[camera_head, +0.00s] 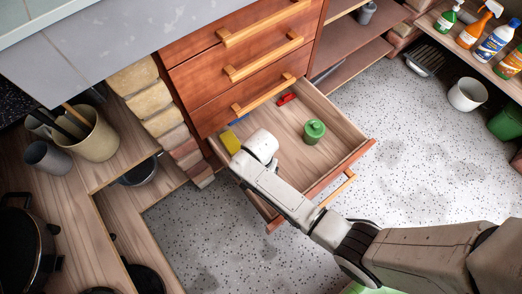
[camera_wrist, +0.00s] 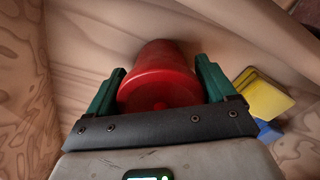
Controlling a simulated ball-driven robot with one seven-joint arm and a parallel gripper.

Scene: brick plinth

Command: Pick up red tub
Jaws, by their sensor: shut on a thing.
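The red tub (camera_wrist: 160,72) sits between the two green fingers of my gripper (camera_wrist: 159,80) in the wrist view. The fingers touch its left and right sides and are shut on it. The tub is over the wooden floor of the open drawer (camera_head: 331,146); I cannot tell whether it rests on it. In the head view my arm reaches into the left part of the drawer. The wrist hides the fingers and the held tub there.
A yellow sponge-like block (camera_head: 230,142) and a blue item (camera_wrist: 268,131) lie close by. A green lidded jar (camera_head: 314,131) and a small red item (camera_head: 287,98) are also in the drawer. The drawer's front wall (camera_head: 318,188) stands under my arm. Closed drawers (camera_head: 238,62) are above.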

